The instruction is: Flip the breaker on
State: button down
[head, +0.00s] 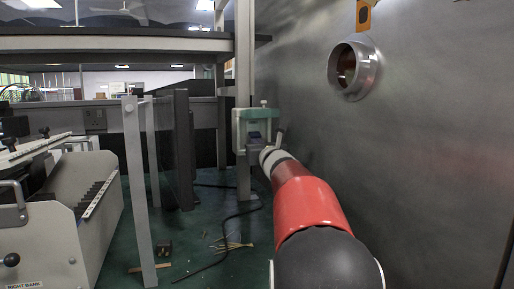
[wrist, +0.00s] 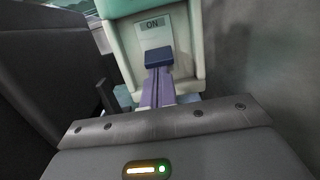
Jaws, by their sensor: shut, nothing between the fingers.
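The breaker is a pale green box on a post in the middle of the head view (head: 240,128), with blue-purple parts at its front. In the wrist view the breaker (wrist: 121,50) fills the upper middle, with an ON label above a dark blue block, which looks like its switch (wrist: 158,58). My gripper (wrist: 159,82) is at the front of the breaker. Two narrow purple parts side by side, apparently its shut fingers, reach up to the blue block. I cannot tell whether they touch it. The lower part of the breaker is hidden behind my gripper.
A large grey metal wall (head: 430,150) with a round port (head: 353,68) runs close along the right. A dark upright panel (head: 178,150) stands left of the breaker. A white machine (head: 75,235) stands at far left. Cable and scraps lie on the green floor (head: 215,265).

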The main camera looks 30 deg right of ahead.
jog(key=shift+s+a+r+b, duration=0.1)
jog(key=shift+s+r+b, duration=0.2)
jog(key=shift+r+b, duration=0.4)
jog(key=b+v, duration=0.2)
jog(key=v, duration=0.5)
jog(key=shift+s, duration=0.4)
